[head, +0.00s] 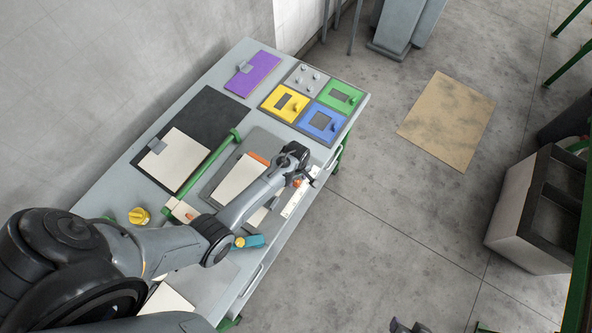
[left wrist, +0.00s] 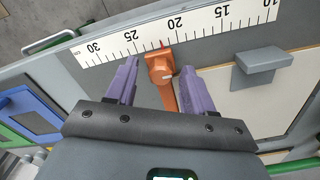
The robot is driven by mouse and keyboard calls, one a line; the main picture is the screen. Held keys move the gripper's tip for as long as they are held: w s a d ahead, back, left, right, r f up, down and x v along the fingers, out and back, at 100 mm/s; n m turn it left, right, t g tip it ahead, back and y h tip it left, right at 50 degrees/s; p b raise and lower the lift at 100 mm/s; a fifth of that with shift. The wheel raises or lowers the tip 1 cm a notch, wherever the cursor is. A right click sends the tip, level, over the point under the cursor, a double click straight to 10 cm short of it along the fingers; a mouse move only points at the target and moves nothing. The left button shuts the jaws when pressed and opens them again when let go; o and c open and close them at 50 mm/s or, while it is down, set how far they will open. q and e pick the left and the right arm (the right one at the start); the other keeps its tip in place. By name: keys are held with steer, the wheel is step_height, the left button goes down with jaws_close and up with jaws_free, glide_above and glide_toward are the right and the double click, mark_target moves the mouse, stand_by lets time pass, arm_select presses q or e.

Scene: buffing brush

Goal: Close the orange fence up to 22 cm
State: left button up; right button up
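A thin red mark shows at the head's top, between 20 and 25, near 22. My left gripper (left wrist: 151,80) is open, with one purple finger on each side of the fence and visible gaps to it. In the head view my left gripper (head: 308,176) is over the table's front edge and partly covers the fence (head: 258,158). A purple-grey piece at the bottom edge looks like my right gripper (head: 405,326).
A green bar (head: 210,160) crosses the table. Coloured panels, such as the blue one (head: 313,132), fill the table's far end. A yellow knob (head: 139,216) stands near my left arm.

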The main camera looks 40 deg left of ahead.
arm_select(q)
steer(key=shift+r, duration=0.1)
step_height(320, 180, up, 11)
steer(key=shift+f, duration=0.2)
stand_by(0.5)
